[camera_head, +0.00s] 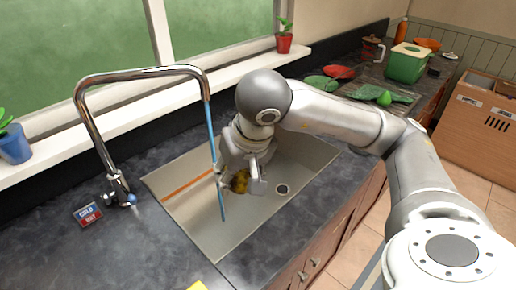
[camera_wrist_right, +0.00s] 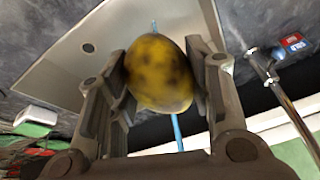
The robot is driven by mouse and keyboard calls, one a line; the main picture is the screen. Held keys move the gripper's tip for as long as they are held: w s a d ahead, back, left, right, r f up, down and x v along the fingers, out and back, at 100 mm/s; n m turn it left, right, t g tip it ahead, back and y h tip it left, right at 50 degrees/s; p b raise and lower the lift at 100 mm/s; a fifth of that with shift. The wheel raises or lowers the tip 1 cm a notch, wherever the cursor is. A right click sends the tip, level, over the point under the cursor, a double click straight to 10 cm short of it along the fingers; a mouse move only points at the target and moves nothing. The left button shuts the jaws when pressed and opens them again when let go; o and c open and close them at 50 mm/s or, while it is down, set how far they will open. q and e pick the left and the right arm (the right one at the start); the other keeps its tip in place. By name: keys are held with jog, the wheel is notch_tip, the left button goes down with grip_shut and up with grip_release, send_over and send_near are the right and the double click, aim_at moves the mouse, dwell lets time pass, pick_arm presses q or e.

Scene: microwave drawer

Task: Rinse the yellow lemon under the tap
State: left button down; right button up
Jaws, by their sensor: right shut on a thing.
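The yellow lemon (camera_head: 239,182), with dark brown patches, is held over the sink basin (camera_head: 190,226). My right gripper (camera_head: 246,178) is shut on it; in the wrist view the lemon (camera_wrist_right: 160,73) sits between both fingers. The chrome tap (camera_head: 136,73) arches over the basin, and a thin blue water stream (camera_head: 213,140) runs from its spout down into the sink. In the head view the stream passes just left of the lemon; in the wrist view it runs behind it. I cannot tell whether they touch. My left gripper is not in view.
A hot/cold sign (camera_head: 88,214) lies by the tap base. The drain (camera_head: 282,189) shows right of my gripper. A green container (camera_head: 406,63), red and green dishes and a mug stand on the far counter. Potted plants (camera_head: 284,42) stand by the window.

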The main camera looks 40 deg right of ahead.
jog(key=shift+m+t, duration=0.6)
jog(key=shift+t, duration=0.2)
jog(key=d+r, duration=0.2)
jog(key=r, duration=0.1)
jog(key=shift+d+r, duration=0.15)
jog(key=shift+d, duration=0.2)
jog(key=shift+w+r, duration=0.2)
jog(key=shift+w, duration=0.45)
jog(key=w+f, duration=0.2)
jog(key=w, duration=1)
jog(key=shift+w+d+f, duration=0.35)
jog(key=shift+w+d, duration=0.05)
jog(key=shift+d, duration=0.15)
jog(key=shift+d, duration=0.5)
jog(key=shift+a, duration=0.15)
jog(key=shift+a, duration=0.5)
